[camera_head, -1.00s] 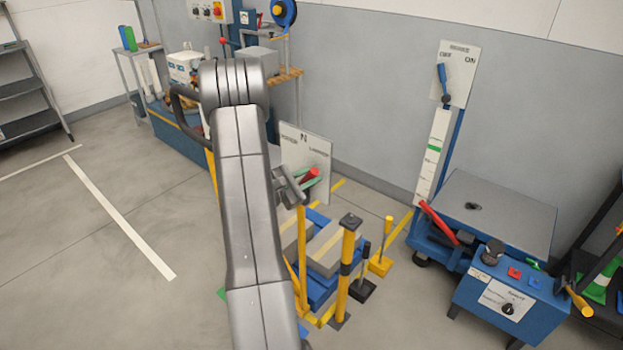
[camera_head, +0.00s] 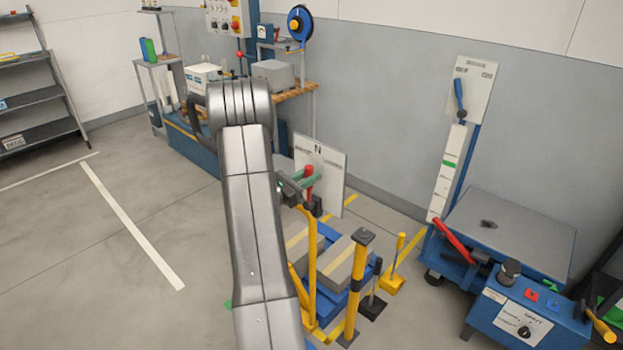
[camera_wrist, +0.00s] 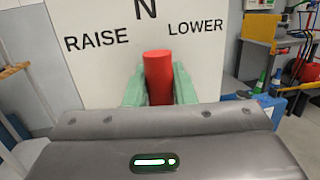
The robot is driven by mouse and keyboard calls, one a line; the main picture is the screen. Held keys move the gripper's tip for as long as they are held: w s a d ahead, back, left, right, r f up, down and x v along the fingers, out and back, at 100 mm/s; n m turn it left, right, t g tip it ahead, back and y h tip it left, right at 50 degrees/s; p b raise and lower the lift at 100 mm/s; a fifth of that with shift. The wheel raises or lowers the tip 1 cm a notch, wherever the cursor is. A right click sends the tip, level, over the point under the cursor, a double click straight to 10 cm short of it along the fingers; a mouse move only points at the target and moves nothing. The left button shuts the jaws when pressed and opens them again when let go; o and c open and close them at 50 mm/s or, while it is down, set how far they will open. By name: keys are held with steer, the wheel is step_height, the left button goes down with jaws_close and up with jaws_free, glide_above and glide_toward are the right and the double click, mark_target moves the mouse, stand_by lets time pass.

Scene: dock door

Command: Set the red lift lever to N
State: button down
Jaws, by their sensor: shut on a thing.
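The red lift lever (camera_wrist: 158,76) stands close to upright in the wrist view, in front of a white plate (camera_wrist: 104,62) marked RAISE at left, N at the top middle and LOWER at right. Its top shows just below the N and slightly right of it. My gripper (camera_wrist: 159,88) is shut on the lever, with a green finger on each side. In the head view the lever (camera_head: 309,171) rises between the fingers of my gripper (camera_head: 306,182), before the white plate (camera_head: 332,172).
Yellow posts (camera_head: 357,280) and a blue pallet with grey boxes (camera_head: 342,265) stand close below my gripper. A blue lift table (camera_head: 515,235) with a red handle is at right. Open floor (camera_head: 80,270) lies at left.

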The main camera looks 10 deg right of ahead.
stand_by(0.4)
steer(key=c, duration=1.2)
jaws_free()
steer(key=shift+a, duration=0.1)
steer(key=shift+c, duration=0.2)
steer(key=b+v, duration=0.2)
steer(key=v, duration=1.1)
steer(key=shift+a, duration=0.35)
steer(key=shift+s+d, duration=0.1)
steer(key=p+x, duration=0.2)
steer(key=x, duration=1.1)
steer(key=shift+d, duration=0.35)
